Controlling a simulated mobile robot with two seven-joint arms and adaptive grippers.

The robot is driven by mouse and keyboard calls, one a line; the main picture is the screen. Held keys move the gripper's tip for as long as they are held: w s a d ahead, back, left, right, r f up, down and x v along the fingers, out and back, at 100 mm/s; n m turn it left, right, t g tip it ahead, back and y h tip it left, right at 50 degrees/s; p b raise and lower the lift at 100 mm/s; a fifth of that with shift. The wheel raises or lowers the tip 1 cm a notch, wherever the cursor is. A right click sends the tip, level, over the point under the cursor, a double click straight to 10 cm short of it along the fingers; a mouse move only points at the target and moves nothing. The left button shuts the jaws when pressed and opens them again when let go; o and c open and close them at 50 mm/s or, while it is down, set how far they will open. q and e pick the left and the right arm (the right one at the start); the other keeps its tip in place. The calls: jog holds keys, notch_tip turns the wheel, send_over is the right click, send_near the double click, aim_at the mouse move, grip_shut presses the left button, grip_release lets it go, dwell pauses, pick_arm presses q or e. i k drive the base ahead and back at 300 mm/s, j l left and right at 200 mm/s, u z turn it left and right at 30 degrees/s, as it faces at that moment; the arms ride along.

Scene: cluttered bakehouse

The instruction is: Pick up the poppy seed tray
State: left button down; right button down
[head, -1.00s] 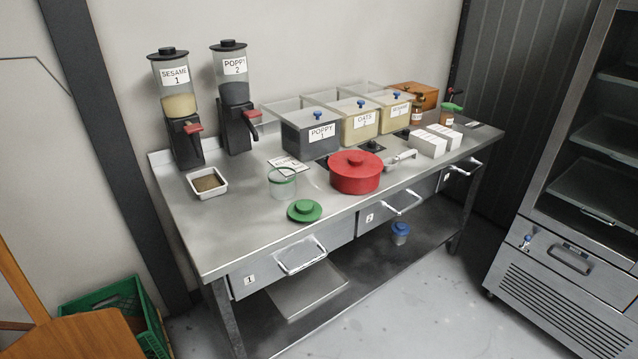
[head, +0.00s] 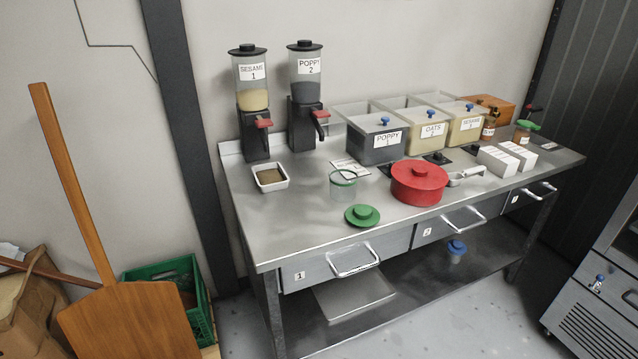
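A small white tray (head: 257,185) with a brownish fill sits on the steel table near its left end, in front of the SESAME 1 dispenser (head: 251,95). I cannot tell whether the fill is poppy seed. A dispenser labelled POPPY 2 (head: 305,92) with dark seed stands at the back, to the right of the sesame one. A clear bin labelled POPPY 1 (head: 372,150), with dark contents and a blue-knobbed lid, stands mid-table. Neither of my grippers is in view.
On the steel table (head: 290,225) are a clear jar (head: 343,187), a green lid (head: 362,215), a red pot (head: 419,186) and white boxes (head: 495,160). The front left tabletop is clear. A wooden peel (head: 75,180) and green crate (head: 190,280) stand left.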

aim_at(270, 177)
jog(key=i+j, duration=0.7)
jog(key=j, duration=0.25)
jog(key=i+j, duration=0.35)
jog(key=j+z, duration=0.05)
jog(key=j, duration=0.05)
